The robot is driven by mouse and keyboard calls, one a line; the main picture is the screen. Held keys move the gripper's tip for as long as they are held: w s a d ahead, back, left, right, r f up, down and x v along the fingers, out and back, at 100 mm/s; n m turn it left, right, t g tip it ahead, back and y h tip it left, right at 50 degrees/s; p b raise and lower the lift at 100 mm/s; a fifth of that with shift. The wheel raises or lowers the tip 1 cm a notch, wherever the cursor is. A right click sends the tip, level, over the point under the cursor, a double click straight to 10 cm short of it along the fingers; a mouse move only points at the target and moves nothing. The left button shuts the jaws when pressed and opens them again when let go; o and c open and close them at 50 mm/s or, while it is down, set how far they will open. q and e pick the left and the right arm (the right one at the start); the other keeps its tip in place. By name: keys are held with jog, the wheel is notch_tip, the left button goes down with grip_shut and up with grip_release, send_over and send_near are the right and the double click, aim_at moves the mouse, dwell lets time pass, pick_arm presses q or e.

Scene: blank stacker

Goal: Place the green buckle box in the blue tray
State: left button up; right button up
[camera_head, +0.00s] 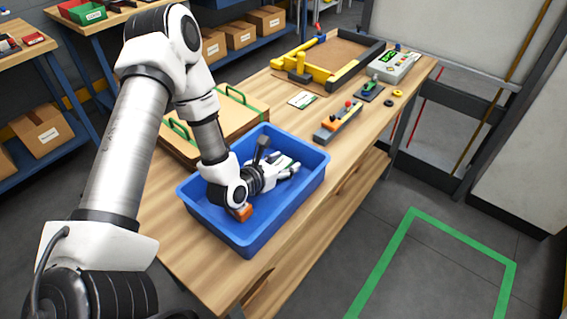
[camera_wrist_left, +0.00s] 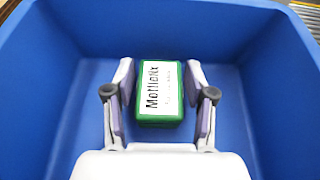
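The blue tray (camera_head: 262,238) stands on the wooden workbench, and its walls surround the wrist view (camera_wrist_left: 62,60). The green buckle box (camera_wrist_left: 160,121), with a white printed label on top, is inside the tray, seemingly on its floor. My left gripper (camera_wrist_left: 160,92) reaches down into the tray with its fingers on either side of the box. A narrow gap shows between each finger and the box, so it is open. In the head view my left gripper (camera_head: 287,168) hides most of the box. My right gripper is not in view.
A wooden board with green handles (camera_head: 215,112) lies behind the tray. Bare bench lies right of the tray.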

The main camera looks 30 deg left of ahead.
aim_at(280, 164)
pick_arm(q)
jog(key=shift+r, duration=0.15)
jog(key=shift+s+r, duration=0.1)
jog(key=shift+s, duration=0.05)
jog(key=v, duration=0.5)
jog(key=shift+s+a+r, duration=0.1)
jog(key=shift+s+a, duration=0.05)
jog(key=shift+s, duration=0.2)
jog(key=p+v, duration=0.5)
jog(key=shift+r, duration=0.4)
jog(key=shift+s, duration=0.3)
jog(key=shift+s+f, duration=0.1)
jog(key=shift+f, duration=0.05)
